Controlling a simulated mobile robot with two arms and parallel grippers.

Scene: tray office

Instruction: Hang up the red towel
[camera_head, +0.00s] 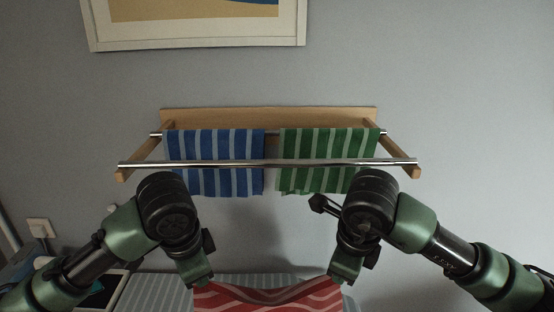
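The red towel (265,298) with pale wavy stripes shows at the bottom centre, below the rack. Its upper edge sags between my two grippers. My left gripper (200,284) is at the towel's left corner and seems shut on it. My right gripper (340,278) is at the towel's right corner and seems shut on it. The wall rack has a wooden back board (270,116) and two metal bars. The front bar (270,163) is bare. The towel's lower part is cut off by the frame.
A blue striped towel (215,180) and a green striped towel (320,145) hang on the rear bar, left and right. A grey striped surface (150,292) lies behind the red towel. A wall socket (38,228) and a framed picture (200,42) are on the wall.

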